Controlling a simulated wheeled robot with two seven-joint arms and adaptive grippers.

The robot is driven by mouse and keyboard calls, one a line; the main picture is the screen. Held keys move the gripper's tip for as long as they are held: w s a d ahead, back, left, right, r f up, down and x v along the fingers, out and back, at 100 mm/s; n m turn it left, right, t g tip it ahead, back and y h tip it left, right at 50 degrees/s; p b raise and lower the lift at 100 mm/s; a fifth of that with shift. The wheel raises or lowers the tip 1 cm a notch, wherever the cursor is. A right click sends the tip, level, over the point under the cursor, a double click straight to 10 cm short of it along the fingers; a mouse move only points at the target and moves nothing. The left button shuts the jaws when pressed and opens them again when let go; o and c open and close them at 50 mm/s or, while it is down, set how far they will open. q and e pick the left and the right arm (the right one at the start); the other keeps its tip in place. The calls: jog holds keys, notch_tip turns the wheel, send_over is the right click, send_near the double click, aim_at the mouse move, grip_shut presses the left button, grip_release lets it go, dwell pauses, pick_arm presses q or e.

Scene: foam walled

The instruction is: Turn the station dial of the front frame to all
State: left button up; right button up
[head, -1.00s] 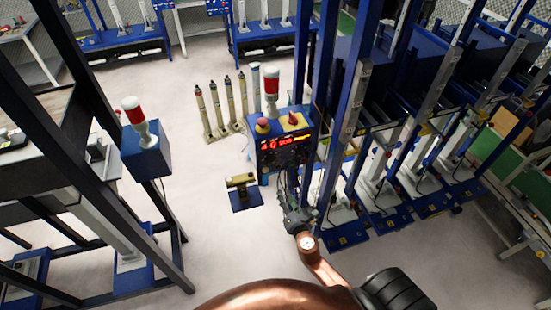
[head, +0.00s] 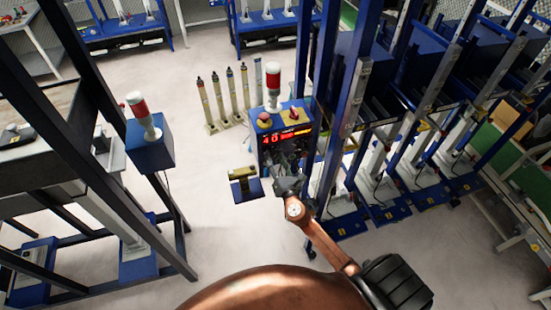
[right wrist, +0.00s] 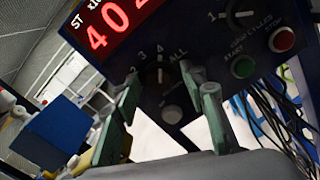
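The front frame's control box (head: 262,160) is blue with a red lit display. Its dark panel faces me. In the right wrist view the station dial (right wrist: 160,77) is a dark knob with marks 2, 3, 4 and ALL around its top. Its pale line appears to point up near 4, but the view is dim. My right gripper (head: 287,184) is just in front of the panel's lower part. In the right wrist view its two greenish fingers (right wrist: 165,108) are apart, below and to either side of the dial, with nothing between them. My left gripper is not in view.
A step-cycles knob (right wrist: 240,15), a green start button (right wrist: 243,66) and a red button (right wrist: 282,39) sit right of the dial. Loose cables (right wrist: 275,115) hang below. A blue upright (head: 337,120) stands close right of the box.

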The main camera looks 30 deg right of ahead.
jog(key=shift+c, duration=0.4)
grip_shut()
jog(key=m+b, duration=0.3)
jog(key=shift+f+m, duration=0.15)
jog(key=shift+m, duration=0.15)
jog(key=shift+m+b, duration=0.65)
jog(key=shift+m, duration=0.55)
jog(key=shift+d+m+b, duration=0.1)
jog(key=shift+m+b, duration=0.35)
jog(key=shift+m, duration=0.55)
